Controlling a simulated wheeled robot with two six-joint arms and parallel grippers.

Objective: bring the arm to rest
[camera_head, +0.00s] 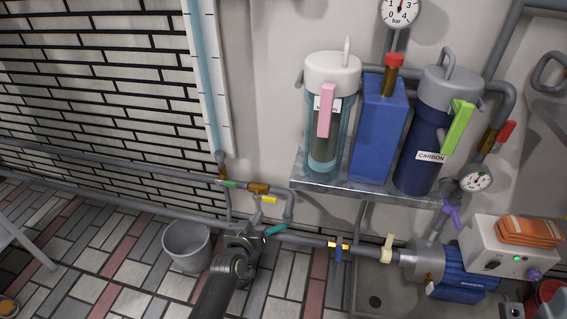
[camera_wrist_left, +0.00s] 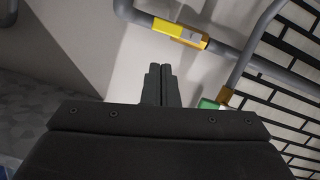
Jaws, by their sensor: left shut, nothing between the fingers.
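My left arm (camera_head: 222,288) comes in from the bottom of the head view. My left gripper (camera_head: 250,232) is in front of the lower grey pipe, right of the grey bucket and below a yellow valve handle (camera_head: 269,199). In the left wrist view the two dark fingers (camera_wrist_left: 160,84) are together with nothing between them. The yellow handle also shows beyond the fingertips in the wrist view (camera_wrist_left: 180,31), apart from them. My right gripper does not show.
A grey bucket (camera_head: 186,247) stands on the tiled floor left of my gripper. A teal handle (camera_head: 277,229) is close on the right. Filter housings stand on a metal shelf (camera_head: 375,194). A blue pump (camera_head: 459,282) is at the lower right.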

